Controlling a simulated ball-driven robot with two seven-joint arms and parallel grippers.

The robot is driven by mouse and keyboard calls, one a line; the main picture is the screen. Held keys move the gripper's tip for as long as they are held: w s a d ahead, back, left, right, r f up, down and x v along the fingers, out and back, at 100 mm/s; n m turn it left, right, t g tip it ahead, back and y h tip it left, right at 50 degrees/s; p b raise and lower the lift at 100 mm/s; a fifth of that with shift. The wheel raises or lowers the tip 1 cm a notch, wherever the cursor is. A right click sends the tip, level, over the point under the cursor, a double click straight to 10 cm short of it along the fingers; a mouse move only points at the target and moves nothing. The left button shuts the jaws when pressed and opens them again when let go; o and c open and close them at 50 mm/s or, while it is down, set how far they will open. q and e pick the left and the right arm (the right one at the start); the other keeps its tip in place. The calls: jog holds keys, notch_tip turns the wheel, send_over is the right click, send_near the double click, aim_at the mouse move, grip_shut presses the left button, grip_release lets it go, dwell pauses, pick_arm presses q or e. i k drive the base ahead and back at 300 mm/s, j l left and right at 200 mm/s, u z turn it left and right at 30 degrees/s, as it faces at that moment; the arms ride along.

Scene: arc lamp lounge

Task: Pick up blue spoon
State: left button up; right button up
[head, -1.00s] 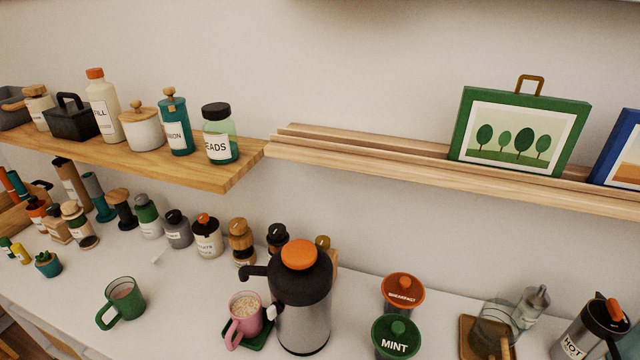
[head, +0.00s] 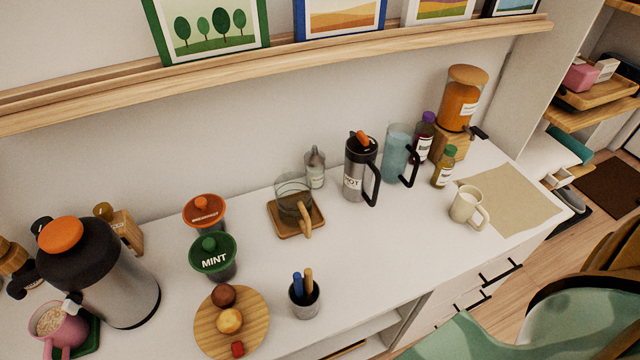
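A blue handle (head: 297,286), which may be the blue spoon, stands upright in a small grey cup (head: 304,303) on the white counter. A tan wooden handle (head: 308,281) stands beside it in the same cup. The lower ends of both are hidden inside the cup, so I cannot tell their full shape. Neither of my grippers is in the head view.
Counter right of the cup is clear. A green chair (head: 455,340) is at front right.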

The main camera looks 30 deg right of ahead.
aim_at(297, 276)
jog(key=l+z, duration=0.1)
jog(key=k+l+z, duration=0.1)
jog(key=l, duration=0.25)
jog(key=u, duration=1.5)
jog(key=l+z, duration=0.15)
jog(key=z, duration=0.2)
jog(key=k+l+z, duration=0.15)
jog(key=z, duration=0.15)
jog(key=l+z, duration=0.15)
jog(key=z, duration=0.2)
